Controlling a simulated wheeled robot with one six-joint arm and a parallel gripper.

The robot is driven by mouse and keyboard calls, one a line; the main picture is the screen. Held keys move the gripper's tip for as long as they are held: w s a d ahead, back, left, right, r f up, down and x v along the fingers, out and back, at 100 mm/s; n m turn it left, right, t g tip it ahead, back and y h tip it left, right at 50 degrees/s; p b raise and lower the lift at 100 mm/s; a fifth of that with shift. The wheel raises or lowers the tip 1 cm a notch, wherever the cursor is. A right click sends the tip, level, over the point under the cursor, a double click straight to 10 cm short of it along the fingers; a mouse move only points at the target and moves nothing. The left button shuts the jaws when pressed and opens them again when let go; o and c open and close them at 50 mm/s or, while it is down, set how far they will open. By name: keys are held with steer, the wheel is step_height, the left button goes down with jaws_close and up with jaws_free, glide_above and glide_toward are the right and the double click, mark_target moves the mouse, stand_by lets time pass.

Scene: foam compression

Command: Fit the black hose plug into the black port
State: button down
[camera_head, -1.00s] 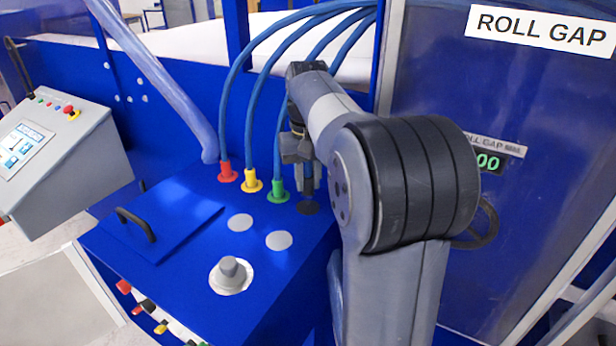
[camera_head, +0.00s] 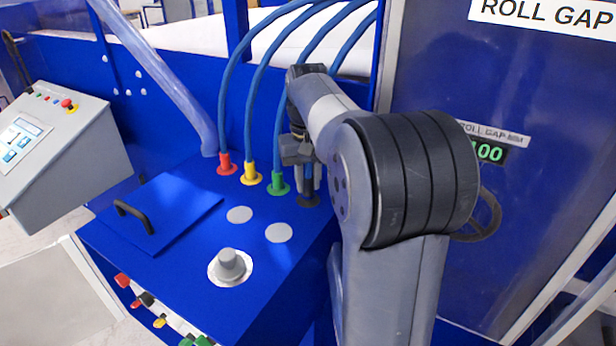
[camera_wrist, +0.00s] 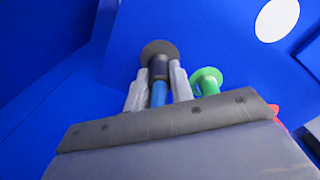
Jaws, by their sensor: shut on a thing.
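My gripper (camera_head: 311,180) is shut on the black hose plug (camera_wrist: 158,66), which has a blue hose (camera_wrist: 159,93) behind it. The black port (camera_head: 308,200) is a dark round disc on the blue panel, right of the green plug (camera_head: 278,184); it also shows in the wrist view (camera_wrist: 160,47). The plug's front end is at the disc and lined up with it in the wrist view. They seem to touch, but how deep the plug sits cannot be told. My arm hides part of the hose in the head view.
A yellow plug (camera_head: 250,174) and a red plug (camera_head: 226,164) stand in their ports to the left, each with a blue hose. A grey knob (camera_head: 230,265) and a black-handled lid (camera_head: 160,215) are on the panel. A blue wall rises behind.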

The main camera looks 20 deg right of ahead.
mark_target(308, 177)
steer(key=shift+f, duration=0.55)
steer(key=c, duration=1.2)
jaws_free()
steer(key=shift+o, duration=0.2)
step_height(308, 177, up, 11)
steer(key=shift+f, duration=0.1)
steer(key=shift+f, duration=0.1)
step_height(308, 177, down, 11)
steer(key=shift+r, duration=0.8)
